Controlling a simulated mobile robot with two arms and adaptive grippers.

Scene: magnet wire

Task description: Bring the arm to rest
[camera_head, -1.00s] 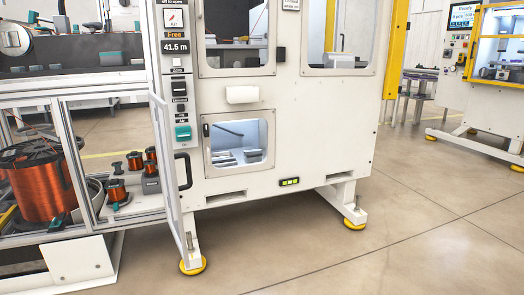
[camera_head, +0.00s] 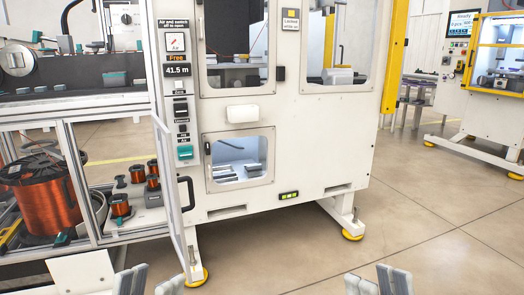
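My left gripper (camera_head: 151,283) shows at the bottom edge, left of the middle. Its two grey fingertips stand apart with nothing seen between them. My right gripper (camera_head: 378,283) shows at the bottom edge, right of the middle. Its fingertips also stand apart, with a narrower gap and nothing seen between them. Only the finger ends of both are in view; the rest is cut off by the frame. Both are in front of the white machine and appear clear of it.
The white machine (camera_head: 290,150) stands ahead on yellow-padded feet. Its framed side door (camera_head: 174,185) stands out at the left. Behind it are a large copper wire spool (camera_head: 42,203) and several small spools (camera_head: 121,205). Bare floor (camera_head: 420,225) lies to the right.

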